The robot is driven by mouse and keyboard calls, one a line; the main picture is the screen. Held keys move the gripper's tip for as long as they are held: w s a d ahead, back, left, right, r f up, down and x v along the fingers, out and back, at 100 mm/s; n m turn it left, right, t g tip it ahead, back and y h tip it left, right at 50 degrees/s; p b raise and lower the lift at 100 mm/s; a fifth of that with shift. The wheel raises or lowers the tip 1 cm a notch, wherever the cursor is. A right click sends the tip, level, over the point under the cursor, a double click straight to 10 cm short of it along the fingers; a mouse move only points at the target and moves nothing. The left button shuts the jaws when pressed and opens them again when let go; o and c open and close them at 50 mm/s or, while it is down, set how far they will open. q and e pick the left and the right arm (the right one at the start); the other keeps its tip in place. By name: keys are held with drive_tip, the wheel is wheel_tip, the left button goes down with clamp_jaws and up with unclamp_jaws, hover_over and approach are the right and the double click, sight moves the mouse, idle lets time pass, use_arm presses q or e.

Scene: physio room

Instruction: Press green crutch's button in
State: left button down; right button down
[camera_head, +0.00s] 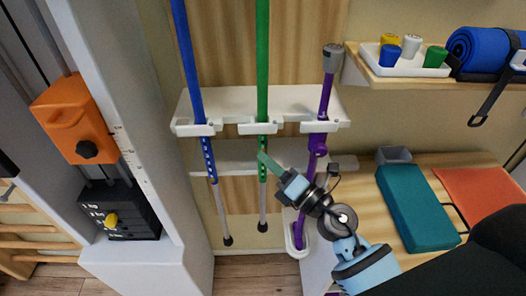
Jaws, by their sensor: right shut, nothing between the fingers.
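The green crutch (262,60) hangs upright in the middle of the white rack, between a blue crutch (187,60) and a purple crutch (325,98). Its lower shaft has a row of holes and ends in a thin grey tube with a dark foot. My right gripper (265,158) reaches in from the lower right. It is shut and empty, with its tips at the green shaft just below the upper rack shelf. I cannot tell whether the tips touch the shaft. The button is too small to make out or hidden by the fingertips. My left gripper is out of view.
The white rack (225,102) has a second shelf below. A wall shelf (385,78) at the upper right holds a tray of coloured pieces and a blue roll. A teal block (415,205) and grey box lie on a bench. A weight machine stands left.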

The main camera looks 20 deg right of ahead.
drive_tip(key=shift+w, duration=0.25)
drive_tip(key=shift+s, duration=0.1)
idle(0.5)
drive_tip(key=shift+s+a, duration=0.2)
drive_tip(key=shift+s, duration=0.7)
drive_tip(key=s, duration=0.2)
drive_tip(key=s+a, duration=0.1)
drive_tip(key=s, duration=0.1)
drive_tip(key=shift+s+a+p, duration=0.2)
drive_tip(key=shift+s+p, duration=0.15)
drive_tip(key=shift+s, duration=0.05)
idle(0.5)
